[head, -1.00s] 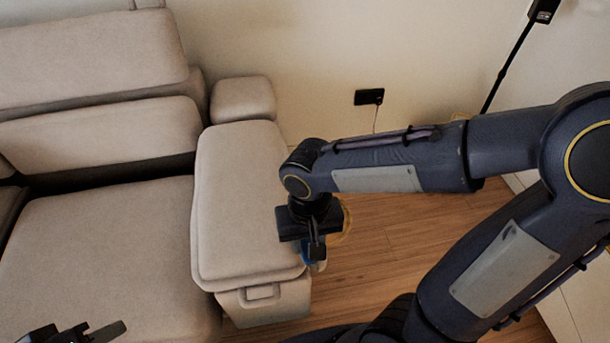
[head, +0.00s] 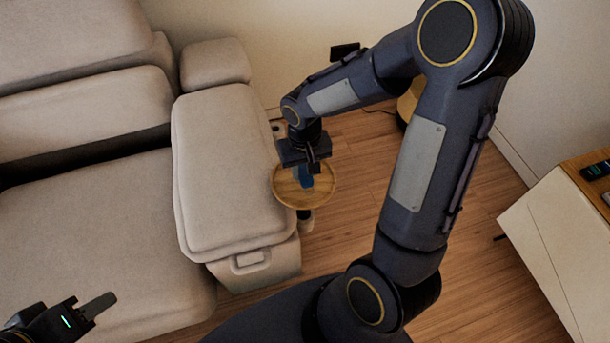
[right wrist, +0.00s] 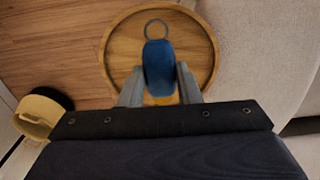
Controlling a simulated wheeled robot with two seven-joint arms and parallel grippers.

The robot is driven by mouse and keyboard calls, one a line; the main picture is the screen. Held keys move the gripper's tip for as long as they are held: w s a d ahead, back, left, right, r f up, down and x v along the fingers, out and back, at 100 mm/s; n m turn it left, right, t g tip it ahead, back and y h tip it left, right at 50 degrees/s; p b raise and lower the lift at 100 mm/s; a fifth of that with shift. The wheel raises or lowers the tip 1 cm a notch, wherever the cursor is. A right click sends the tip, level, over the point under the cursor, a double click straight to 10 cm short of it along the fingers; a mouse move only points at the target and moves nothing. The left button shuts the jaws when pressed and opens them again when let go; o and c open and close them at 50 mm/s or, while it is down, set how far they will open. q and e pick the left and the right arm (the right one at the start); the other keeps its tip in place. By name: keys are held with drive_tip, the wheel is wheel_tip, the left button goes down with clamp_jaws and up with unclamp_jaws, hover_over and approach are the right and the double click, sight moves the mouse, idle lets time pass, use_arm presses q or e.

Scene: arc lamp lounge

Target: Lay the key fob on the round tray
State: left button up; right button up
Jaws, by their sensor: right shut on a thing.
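The key fob (right wrist: 158,68) is blue with a metal ring at its far end. My right gripper (right wrist: 158,88) is shut on it, one finger on each side. The fob also shows as a small blue piece below the gripper in the head view (head: 306,181). The round tray (head: 322,196) is wooden with a raised rim and stands beside the sofa arm. In the right wrist view the tray (right wrist: 205,62) lies behind the fob; I cannot tell whether they touch. My left gripper (head: 85,310) is partly in view at the bottom left, away from the tray; its opening is unclear.
The beige sofa arm (head: 225,165) stands close to the tray's left. A yellow object (head: 407,103) stands on the floor behind my right arm. A white cabinet (head: 555,245) with a wooden top and dark devices (head: 597,170) is at the right. Wooden floor is open between.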

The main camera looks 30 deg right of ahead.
sight(305, 170)
drive_tip(key=shift+w+d+f, duration=0.15)
drive_tip(key=shift+w+f, duration=0.05)
drive_tip(key=shift+f, duration=0.2)
drive_tip(key=shift+f+b, duration=0.35)
drive_tip(key=shift+f, duration=1.2)
drive_tip(key=shift+f, duration=0.25)
drive_tip(key=o, duration=1)
drive_tip(key=shift+r, duration=0.1)
drive_tip(key=shift+c, duration=0.2)
drive_tip(key=shift+r, duration=0.1)
